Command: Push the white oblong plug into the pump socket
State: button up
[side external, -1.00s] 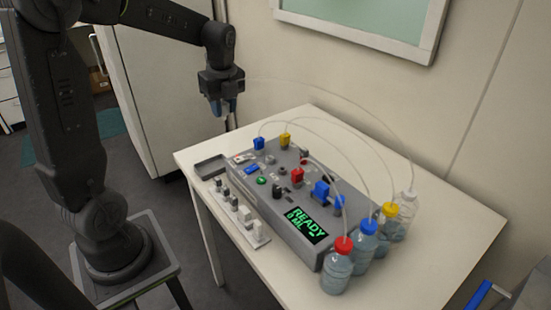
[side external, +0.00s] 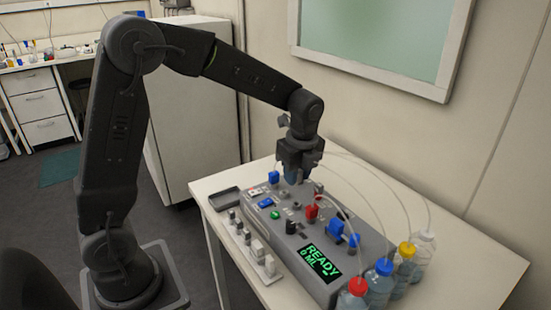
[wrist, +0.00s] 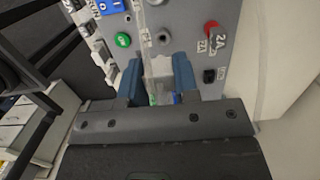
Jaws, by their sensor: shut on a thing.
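My gripper (side external: 297,178) is over the back part of the grey pump box (side external: 268,222), pointing down. In the wrist view its two blue fingers (wrist: 158,82) are closed around a narrow pale, see-through piece (wrist: 158,70), which I take to be the white plug with its tube. The plug's oblong shape cannot be made out, and in the side view the fingers hide it. The pump socket under the fingers is hidden too. I cannot tell whether the plug touches the box.
Thin clear tubes arch to capped bottles (side external: 384,280) at the right. A rack of small pieces (side external: 258,250) and an empty grey tray (side external: 224,198) lie left of the box.

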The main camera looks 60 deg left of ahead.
aim_at(299, 180)
jog(key=shift+d+f, duration=0.3)
jog(key=shift+f, duration=1.9)
jog(key=shift+f, duration=1.05)
jog(key=o, duration=1)
notch_tip(299, 180, up, 13)
jog(key=d, duration=0.2)
jog(key=s+r+n+t, duration=0.1)
jog(key=s+n+t, duration=0.1)
jog(key=s+n, duration=0.4)
jog(key=s+d+n+t+h, duration=0.1)
jog(key=s+n, duration=0.5)
jog(key=s, duration=0.1)
jog(key=s+d+r+n+t, duration=0.1)
jog(key=s+n+t, duration=0.1)
jog(key=s+n, duration=0.4)
jog(key=shift+s+d+r+t, duration=0.15)
jog(key=shift+s+r+t, duration=0.2)
jog(key=shift+s, duration=0.35)
